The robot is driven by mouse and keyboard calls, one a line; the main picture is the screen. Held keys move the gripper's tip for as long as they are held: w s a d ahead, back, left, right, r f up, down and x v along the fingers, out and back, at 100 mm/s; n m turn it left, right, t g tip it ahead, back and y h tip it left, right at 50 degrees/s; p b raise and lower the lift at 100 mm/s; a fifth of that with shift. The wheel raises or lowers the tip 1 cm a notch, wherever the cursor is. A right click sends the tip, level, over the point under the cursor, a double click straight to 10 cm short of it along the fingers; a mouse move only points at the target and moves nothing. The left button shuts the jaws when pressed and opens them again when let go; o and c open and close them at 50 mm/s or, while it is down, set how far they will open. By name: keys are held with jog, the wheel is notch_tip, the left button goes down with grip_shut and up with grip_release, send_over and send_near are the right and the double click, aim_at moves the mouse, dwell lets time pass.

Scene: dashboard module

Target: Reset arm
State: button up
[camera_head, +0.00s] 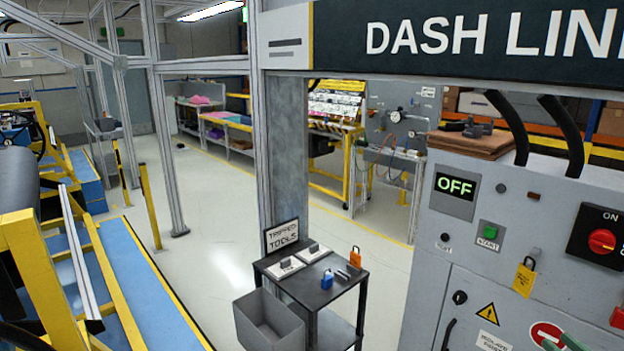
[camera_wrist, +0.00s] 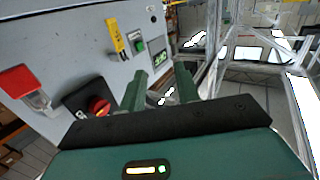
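My gripper (camera_wrist: 160,82) shows in the wrist view as two green fingers standing apart, open, with nothing between them. It points past the face of a grey control cabinet. I cannot see the whole arm in the head view. The grey cabinet (camera_head: 483,240) fills the right of the head view and the upper left of the wrist view (camera_wrist: 60,35). Its display (camera_head: 455,186) reads OFF in green.
A black tool cart (camera_head: 340,290) and grey bin (camera_head: 268,322) stand left of the cabinet. Open floor lies beyond.

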jog(key=w+a+r+m+g+h, duration=0.3)
jog(key=w+a+r+g+h, duration=0.2)
jog(key=w+a+r+h, duration=0.3)
jog(key=s+a+f+g+y, duration=0.1)
jog(key=s+a, duration=0.3)
jog(key=a, duration=0.4)
jog(key=s+a+f+n+g+y, duration=0.1)
jog(key=s+a+f+g+y, duration=0.1)
jog(key=s+a, duration=0.3)
jog(key=s+a+f+g+y, duration=0.1)
jog(key=s+a+g+y, duration=0.2)
jog(key=a, duration=1)
jog(key=shift+s+a+f+g, duration=0.2)
jog(key=shift+s+g, duration=0.3)
jog(key=shift+s, duration=0.45)
